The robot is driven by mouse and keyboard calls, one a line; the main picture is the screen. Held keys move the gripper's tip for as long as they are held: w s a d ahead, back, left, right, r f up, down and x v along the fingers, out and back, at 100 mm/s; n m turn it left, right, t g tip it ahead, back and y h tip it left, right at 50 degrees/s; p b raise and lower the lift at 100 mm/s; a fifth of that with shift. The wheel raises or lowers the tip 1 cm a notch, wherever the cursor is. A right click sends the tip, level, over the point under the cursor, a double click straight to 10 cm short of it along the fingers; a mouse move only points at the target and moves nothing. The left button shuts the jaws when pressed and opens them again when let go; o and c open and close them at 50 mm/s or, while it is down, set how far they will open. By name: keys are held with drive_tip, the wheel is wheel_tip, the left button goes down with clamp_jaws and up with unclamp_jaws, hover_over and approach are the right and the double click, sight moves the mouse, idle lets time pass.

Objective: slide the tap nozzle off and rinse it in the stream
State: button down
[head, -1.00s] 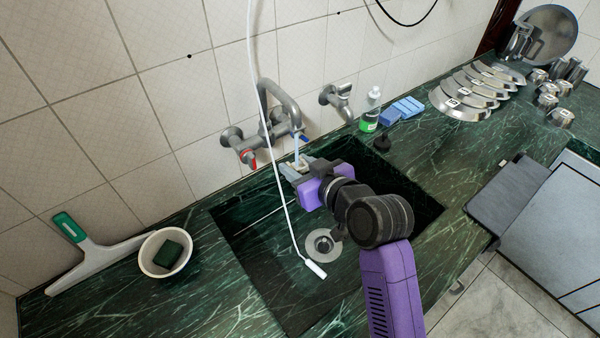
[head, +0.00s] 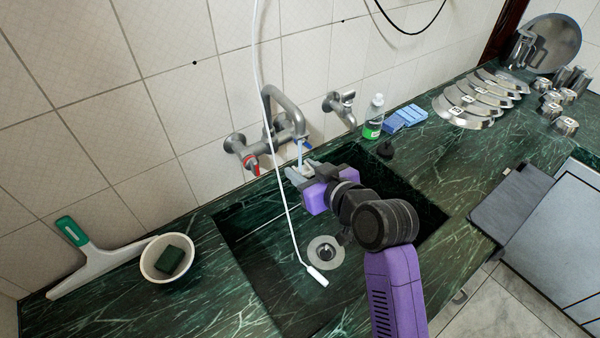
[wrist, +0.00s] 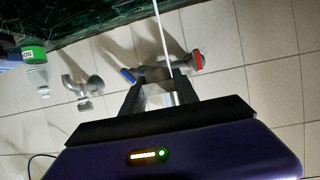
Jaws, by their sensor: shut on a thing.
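The grey wall tap (head: 284,103) has a curved spout, a red handle and a blue handle. A thin bluish-white stream (head: 299,152) falls from the spout's end. My gripper (head: 297,173) is under the spout, shut on a small pale nozzle (head: 306,171) in the path of the stream. The spout's tip is apart from the nozzle. In the wrist view the nozzle (wrist: 158,95) is a greyish piece between the fingers, largely dark. The tap (wrist: 157,74) shows upside down behind it.
A white hose (head: 280,200) hangs in front of the tap, close left of my gripper, its end in the dark sink (head: 240,225). A second tap (head: 340,105), a bottle (head: 373,120) and sponges (head: 402,118) are right. A bowl (head: 150,268) and squeegee (head: 88,262) are left.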

idle(0.4)
drive_tip(key=shift+a, duration=0.35)
drive_tip(key=shift+d, duration=0.1)
drive_tip(key=shift+d, duration=0.3)
idle(0.4)
drive_tip(key=s+d+p, duration=0.1)
drive_tip(key=s+p, duration=0.1)
drive_tip(key=s, duration=0.4)
drive_tip(key=shift+s+d+p, duration=0.2)
drive_tip(key=shift+s+p, duration=0.15)
drive_tip(key=shift+s, duration=0.05)
drive_tip(key=shift+r, duration=0.1)
idle(0.6)
